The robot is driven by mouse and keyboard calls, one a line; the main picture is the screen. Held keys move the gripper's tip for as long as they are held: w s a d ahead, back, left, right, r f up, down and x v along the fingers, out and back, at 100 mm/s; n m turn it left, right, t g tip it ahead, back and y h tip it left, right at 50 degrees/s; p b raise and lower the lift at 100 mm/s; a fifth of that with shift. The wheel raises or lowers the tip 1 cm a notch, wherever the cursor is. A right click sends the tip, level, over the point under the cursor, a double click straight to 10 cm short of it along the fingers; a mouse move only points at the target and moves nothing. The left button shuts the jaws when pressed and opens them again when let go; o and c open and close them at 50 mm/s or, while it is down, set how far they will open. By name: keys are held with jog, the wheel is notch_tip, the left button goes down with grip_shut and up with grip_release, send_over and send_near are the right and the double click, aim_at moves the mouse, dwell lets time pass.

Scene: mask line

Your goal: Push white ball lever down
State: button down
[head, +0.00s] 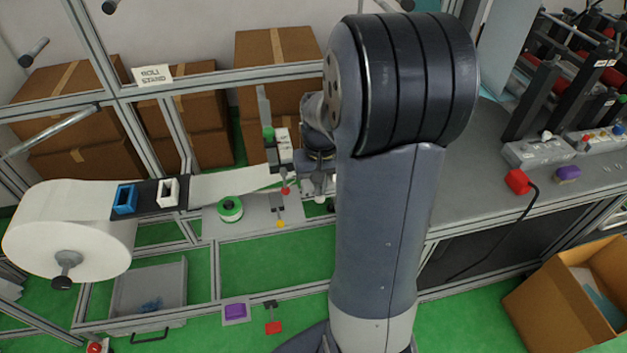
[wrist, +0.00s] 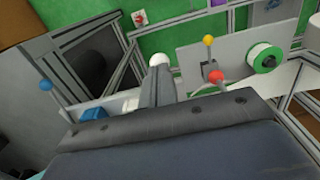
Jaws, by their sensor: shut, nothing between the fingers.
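The white ball of the lever (wrist: 160,59) shows in the wrist view right at the tips of my gripper (wrist: 159,74). I cannot tell whether they touch. The lever's stem is hidden behind the fingers. In the head view the white ball (head: 320,199) sits just below my gripper (head: 319,184), beside my big arm link, which hides part of the area. My fingers are shut with nothing between them.
Close by are a red ball lever (wrist: 216,76), a yellow ball lever (wrist: 208,40) and a green-and-white tape roll (wrist: 264,57). A blue ball (wrist: 45,85) stands to the left. The paper roll (head: 50,235) is at the far left in the head view.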

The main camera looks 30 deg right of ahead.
jog(key=shift+f+b, duration=1.25)
jog(key=shift+f, duration=0.5)
notch_tip(320, 180, up, 8)
jog(key=p, duration=0.6)
jog(key=shift+r+p, duration=0.15)
jog(key=shift+p, duration=0.25)
jog(key=shift+f, duration=0.2)
notch_tip(320, 180, down, 8)
jog(key=b, duration=0.7)
jog(key=shift+f, duration=0.1)
jog(key=shift+r+p, duration=0.45)
jog(key=shift+r, duration=0.1)
jog(key=shift+r, duration=0.1)
